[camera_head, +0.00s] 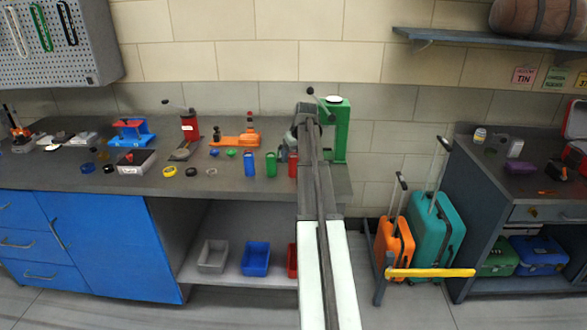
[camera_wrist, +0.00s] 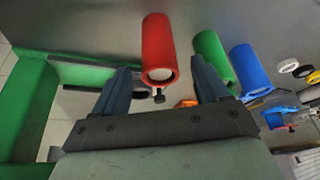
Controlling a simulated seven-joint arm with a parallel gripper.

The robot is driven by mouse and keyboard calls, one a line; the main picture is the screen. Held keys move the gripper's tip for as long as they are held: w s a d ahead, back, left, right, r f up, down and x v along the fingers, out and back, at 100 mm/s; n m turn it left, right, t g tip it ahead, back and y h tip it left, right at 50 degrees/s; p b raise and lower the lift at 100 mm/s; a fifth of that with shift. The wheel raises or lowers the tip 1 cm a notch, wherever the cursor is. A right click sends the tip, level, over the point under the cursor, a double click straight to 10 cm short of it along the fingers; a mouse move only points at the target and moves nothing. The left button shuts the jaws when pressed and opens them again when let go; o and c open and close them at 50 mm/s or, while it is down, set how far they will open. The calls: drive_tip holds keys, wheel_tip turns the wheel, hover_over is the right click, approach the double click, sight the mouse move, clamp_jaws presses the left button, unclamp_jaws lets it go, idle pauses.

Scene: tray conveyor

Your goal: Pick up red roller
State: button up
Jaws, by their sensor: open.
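The red roller (camera_head: 292,165) stands upright on the grey bench, just left of my arm, which hides part of it in the head view. In the wrist view, the red roller (camera_wrist: 157,38) shows beyond and between the two fingers, with its pale round end facing the camera. My gripper (camera_wrist: 160,78) is open and nothing is held. Whether the fingers are level with the roller is hard to tell. In the head view my arm reaches over the bench and the gripper cannot be made out clearly.
A green roller (camera_head: 271,164) and a blue roller (camera_head: 250,164) stand close on the left of the red one. A green press (camera_head: 338,130) stands close on the right. Grey (camera_head: 213,256), blue (camera_head: 255,258) and red (camera_head: 292,260) bins sit on the shelf below.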

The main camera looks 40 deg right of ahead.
drive_tip(key=shift+x, duration=1.15)
drive_tip(key=c, duration=1.3)
